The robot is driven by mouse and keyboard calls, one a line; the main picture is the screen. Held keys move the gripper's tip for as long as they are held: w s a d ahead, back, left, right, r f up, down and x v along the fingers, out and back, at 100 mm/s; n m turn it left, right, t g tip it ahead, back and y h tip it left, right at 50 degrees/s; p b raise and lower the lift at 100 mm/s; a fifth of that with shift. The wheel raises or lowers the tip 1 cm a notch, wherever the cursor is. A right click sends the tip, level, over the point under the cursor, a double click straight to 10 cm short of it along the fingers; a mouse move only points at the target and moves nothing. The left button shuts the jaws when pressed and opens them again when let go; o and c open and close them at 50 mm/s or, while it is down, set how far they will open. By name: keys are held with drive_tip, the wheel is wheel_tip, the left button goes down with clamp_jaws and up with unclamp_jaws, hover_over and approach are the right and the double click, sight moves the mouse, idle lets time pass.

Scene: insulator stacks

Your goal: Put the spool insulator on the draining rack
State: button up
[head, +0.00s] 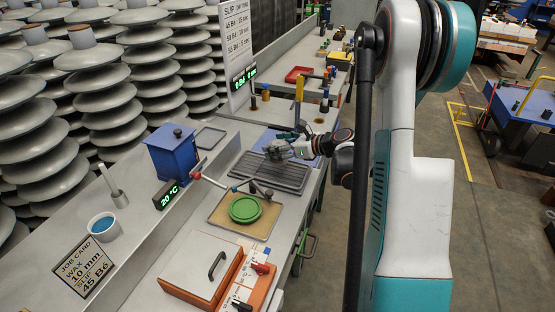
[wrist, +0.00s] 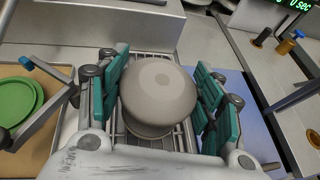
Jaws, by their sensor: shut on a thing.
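The spool insulator (wrist: 158,92) is a round, grey-beige piece seen from above in the wrist view. My gripper (wrist: 160,95) is shut on it, with teal finger pads on its left and right sides. In the head view my gripper (head: 291,149) holds the greyish insulator (head: 276,151) at the far part of the dark draining rack (head: 262,177). The rack's slats (wrist: 118,142) show beneath and around the insulator in the wrist view. The insulator's underside is hidden, so I cannot tell whether it touches the slats.
A green disc (head: 244,208) lies on a tan tray (head: 226,222) in front of the rack. A blue box (head: 171,152) stands left of the rack, and a white-lidded box (head: 202,265) stands nearer. Blue mat lies beyond the rack.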

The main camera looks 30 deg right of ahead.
drive_tip(key=shift+f+b, duration=0.75)
drive_tip(key=shift+f, duration=1.35)
drive_tip(key=shift+f, duration=0.2)
drive_tip(key=o, duration=1.5)
drive_tip(key=shift+r, duration=0.15)
drive_tip(key=shift+s+r, duration=0.1)
drive_tip(key=shift+r, duration=0.05)
drive_tip(key=p+v, duration=0.3)
drive_tip(key=v, duration=0.8)
drive_tip(key=shift+s+d, duration=0.25)
drive_tip(key=shift+s, duration=0.1)
